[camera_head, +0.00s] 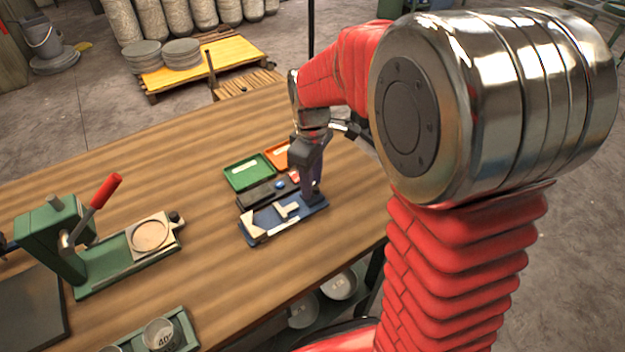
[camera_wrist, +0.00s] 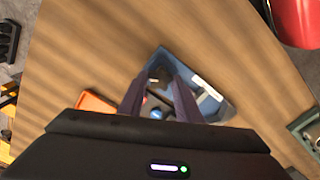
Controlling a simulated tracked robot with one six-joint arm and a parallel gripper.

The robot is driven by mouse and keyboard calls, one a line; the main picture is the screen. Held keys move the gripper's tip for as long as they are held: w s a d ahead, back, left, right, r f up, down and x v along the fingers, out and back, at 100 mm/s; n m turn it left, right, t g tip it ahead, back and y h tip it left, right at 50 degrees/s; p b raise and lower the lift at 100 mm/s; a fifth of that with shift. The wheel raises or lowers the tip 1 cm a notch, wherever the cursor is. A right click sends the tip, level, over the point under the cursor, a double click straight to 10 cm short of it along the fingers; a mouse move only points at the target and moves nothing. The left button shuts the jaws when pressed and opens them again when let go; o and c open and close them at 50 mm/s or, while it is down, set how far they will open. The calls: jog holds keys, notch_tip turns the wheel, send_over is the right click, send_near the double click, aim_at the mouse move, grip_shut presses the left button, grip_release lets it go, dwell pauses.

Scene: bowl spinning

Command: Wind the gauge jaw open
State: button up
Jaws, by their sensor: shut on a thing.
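The gauge (camera_head: 262,236) is a blue-based device on the wooden bench, with pale jaw pieces (camera_head: 287,211) on top. Its blue base also shows in the wrist view (camera_wrist: 208,100). My gripper (camera_head: 313,193) points down at the gauge's right end in the head view. In the wrist view its two dark fingers (camera_wrist: 160,76) reach the gauge's far end and are shut on a small part there, seemingly its winding knob. The fingers hide most of that part. I cannot tell how wide the jaw gap is.
A black holder (camera_head: 256,193) with a blue ball (camera_head: 280,185) lies right behind the gauge. Green (camera_head: 248,172) and orange (camera_head: 277,155) trays are behind that. A green press with a red lever (camera_head: 106,190) stands left. Bench between is clear.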

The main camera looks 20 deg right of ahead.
jog(key=n, duration=0.6)
jog(key=shift+d+n, duration=0.15)
jog(key=shift+n, duration=0.15)
jog(key=n, duration=0.5)
jog(key=shift+n, duration=0.3)
jog(key=shift+w, duration=0.1)
jog(key=o, duration=1)
jog(key=shift+o, duration=0.2)
notch_tip(320, 180, up, 14)
jog(key=shift+f, duration=0.15)
